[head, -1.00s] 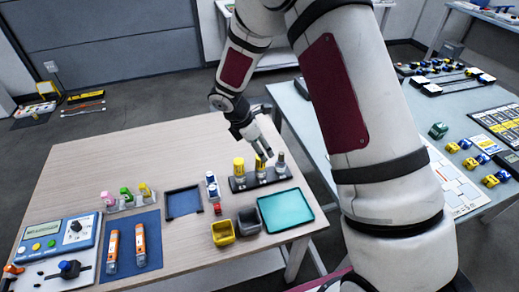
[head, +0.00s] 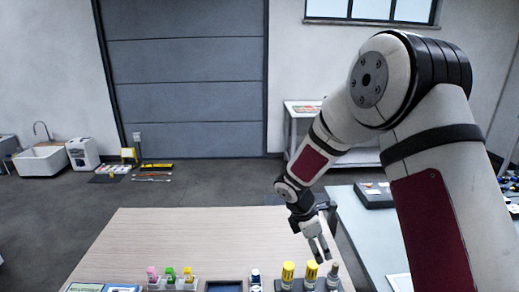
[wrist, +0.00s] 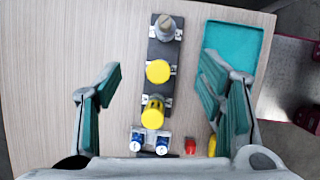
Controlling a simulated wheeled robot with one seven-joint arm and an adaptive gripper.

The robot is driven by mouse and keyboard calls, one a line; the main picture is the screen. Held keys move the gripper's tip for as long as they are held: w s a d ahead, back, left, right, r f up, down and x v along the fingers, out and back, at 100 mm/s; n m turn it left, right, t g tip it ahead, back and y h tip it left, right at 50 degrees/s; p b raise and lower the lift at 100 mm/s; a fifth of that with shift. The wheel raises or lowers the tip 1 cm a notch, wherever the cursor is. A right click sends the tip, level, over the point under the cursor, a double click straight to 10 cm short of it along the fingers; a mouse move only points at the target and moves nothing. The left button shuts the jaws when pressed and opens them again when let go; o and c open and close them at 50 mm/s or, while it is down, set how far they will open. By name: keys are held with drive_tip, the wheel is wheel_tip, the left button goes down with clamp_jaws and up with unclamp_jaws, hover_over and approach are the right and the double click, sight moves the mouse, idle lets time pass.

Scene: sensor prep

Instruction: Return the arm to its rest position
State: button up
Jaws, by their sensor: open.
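My gripper (head: 320,250) hangs at the end of my bent arm above the right part of the wooden table (head: 190,235). In the wrist view my gripper (wrist: 165,100) is open, its two green-padded fingers wide apart with nothing between them at their height. Below it a dark rack (wrist: 153,80) holds two yellow-capped cylinders (wrist: 158,71) and a grey, tan-tipped piece (wrist: 165,28). In the head view the yellow-capped cylinders (head: 288,272) stand just below and left of the fingers; the gripper looks clear of them.
A teal tray (wrist: 232,48) lies beside the rack. Two small blue-and-white items (wrist: 150,142) and a red piece (wrist: 190,147) are close by. Pink, green and yellow pieces (head: 170,275) stand at the table's left. A second table (head: 365,235) adjoins on the right. The table's back half is bare.

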drive_tip(key=s+d+r+m+t+y, duration=0.1)
drive_tip(key=s+r+m, duration=0.45)
drive_tip(key=r, duration=0.45)
drive_tip(key=s+d+r+m, duration=0.2)
drive_tip(key=s+r+m, duration=0.3)
drive_tip(key=r, duration=0.4)
drive_tip(key=s+a+r+m+t+y, duration=0.1)
drive_tip(key=s+r+m, duration=0.2)
drive_tip(key=s, duration=0.6)
drive_tip(key=s+a+r+m+t+y, duration=0.1)
drive_tip(key=s+r+m, duration=0.3)
drive_tip(key=s, duration=0.6)
drive_tip(key=shift+s+a+m+t+y, duration=0.15)
drive_tip(key=shift+a+m+t+y, duration=0.2)
drive_tip(key=shift+m+t+y, duration=0.4)
